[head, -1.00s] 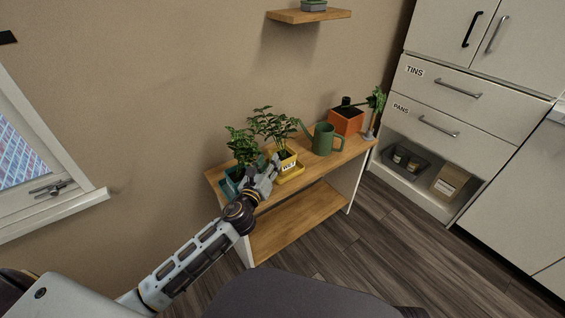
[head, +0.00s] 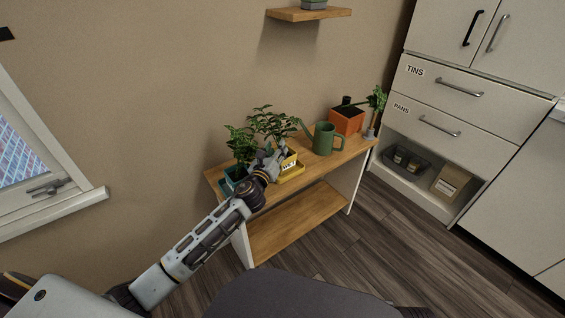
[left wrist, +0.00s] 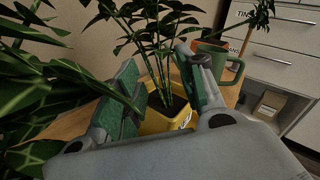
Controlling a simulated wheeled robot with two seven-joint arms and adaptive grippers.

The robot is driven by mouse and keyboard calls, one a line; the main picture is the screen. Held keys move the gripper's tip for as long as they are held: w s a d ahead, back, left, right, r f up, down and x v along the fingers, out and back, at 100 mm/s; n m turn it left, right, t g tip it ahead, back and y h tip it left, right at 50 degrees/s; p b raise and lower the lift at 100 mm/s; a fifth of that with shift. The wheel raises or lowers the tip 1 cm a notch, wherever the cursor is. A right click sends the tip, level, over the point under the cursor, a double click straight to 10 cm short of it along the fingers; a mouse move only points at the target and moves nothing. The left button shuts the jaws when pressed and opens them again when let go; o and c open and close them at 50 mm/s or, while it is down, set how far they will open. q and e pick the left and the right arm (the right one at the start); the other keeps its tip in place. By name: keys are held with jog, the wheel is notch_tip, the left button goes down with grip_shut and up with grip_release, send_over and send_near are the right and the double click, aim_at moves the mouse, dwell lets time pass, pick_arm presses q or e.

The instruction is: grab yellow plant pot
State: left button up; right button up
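The yellow plant pot (head: 289,160) with a leafy plant stands on a yellow saucer (head: 292,173) on the wooden table. In the left wrist view the yellow pot (left wrist: 160,122) shows between the two fingers, with dark soil and thin stems. My left gripper (head: 273,155) is at the pot's left front side. In the left wrist view its green-padded fingers (left wrist: 160,95) are spread apart, with the pot's rim and stems between and beyond them. I cannot tell whether either finger touches the pot. My right gripper is not in view.
A teal pot (head: 232,176) with a bushy plant stands close on the left. A green watering can (head: 324,138) stands just right of the yellow pot, with an orange planter (head: 346,121) beyond. The wooden table (head: 325,164) has a lower shelf (head: 300,218).

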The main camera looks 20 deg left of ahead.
pick_arm(q)
jog(key=shift+w, duration=0.4)
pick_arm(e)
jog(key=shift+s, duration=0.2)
